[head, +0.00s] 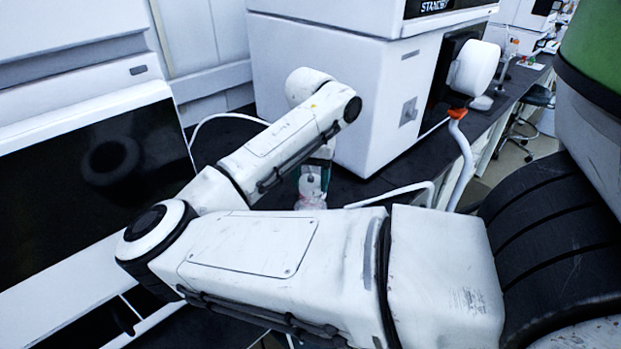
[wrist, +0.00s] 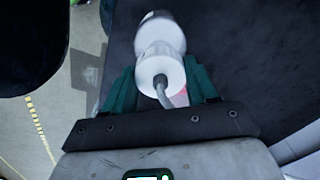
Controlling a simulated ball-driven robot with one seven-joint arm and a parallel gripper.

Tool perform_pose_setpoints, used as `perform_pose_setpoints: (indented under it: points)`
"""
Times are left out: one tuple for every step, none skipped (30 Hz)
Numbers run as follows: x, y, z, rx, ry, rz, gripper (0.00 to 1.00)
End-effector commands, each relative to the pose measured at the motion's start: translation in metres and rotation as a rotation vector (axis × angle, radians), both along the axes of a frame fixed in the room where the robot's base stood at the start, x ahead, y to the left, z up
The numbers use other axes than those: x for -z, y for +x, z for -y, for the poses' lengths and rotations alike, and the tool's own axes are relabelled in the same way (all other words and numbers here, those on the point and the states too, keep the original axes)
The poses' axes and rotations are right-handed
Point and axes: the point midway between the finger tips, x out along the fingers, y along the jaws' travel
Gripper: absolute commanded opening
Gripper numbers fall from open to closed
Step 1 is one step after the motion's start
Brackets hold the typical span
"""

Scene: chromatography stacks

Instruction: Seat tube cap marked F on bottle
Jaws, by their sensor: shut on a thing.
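My gripper (wrist: 161,78) shows in the wrist view with its two green fingers on either side of a white tube cap (wrist: 160,68), shut on it. A grey tube comes out of the cap's face and bends down toward the gripper body. No letter F is readable on it. A white cylindrical part (wrist: 160,34) lies just beyond the cap; I cannot tell whether it belongs to the cap. In the head view, a clear pinkish bottle (head: 310,200) stands on the dark bench under my gripper, partly hidden by my arm. I cannot tell whether cap and bottle touch.
A large white instrument (head: 315,75) stands close behind the bottle. Another white instrument with a dark front (head: 95,170) stands at left. White tubing (head: 392,190) crosses the dark bench near the bottle. In the wrist view, floor (wrist: 45,110) shows at left.

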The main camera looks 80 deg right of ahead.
Motion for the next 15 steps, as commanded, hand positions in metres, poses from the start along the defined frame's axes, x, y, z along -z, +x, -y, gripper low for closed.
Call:
perform_pose_setpoints:
  points:
    - [0.002, 0.000, 0.000, 0.000, 0.000, 0.000, 0.26]
    - [0.003, 0.000, 0.000, 0.000, 0.000, 0.000, 0.26]
    - [0.004, 0.000, 0.000, 0.000, 0.000, 0.000, 0.26]
    - [0.005, 0.000, 0.000, 0.000, 0.000, 0.000, 0.26]
    - [0.005, 0.000, 0.000, 0.000, 0.000, 0.001, 0.26]
    - [0.006, 0.000, 0.000, 0.000, 0.000, 0.001, 0.26]
    - [0.007, 0.000, 0.000, 0.000, 0.000, 0.001, 0.26]
    - [0.008, 0.000, 0.000, 0.000, 0.000, 0.001, 0.26]
    - [0.008, 0.000, 0.000, 0.000, 0.000, 0.001, 0.26]
    - [0.009, 0.000, 0.000, 0.000, 0.000, 0.001, 0.26]
    - [0.010, 0.000, 0.000, 0.000, 0.000, 0.001, 0.26]
    - [0.011, 0.000, 0.000, 0.000, 0.000, 0.001, 0.26]
    - [0.011, 0.000, 0.000, 0.000, 0.000, 0.001, 0.26]
    - [0.012, 0.000, 0.000, 0.000, 0.000, 0.001, 0.26]
    - [0.013, 0.000, 0.000, 0.000, 0.000, 0.001, 0.26]
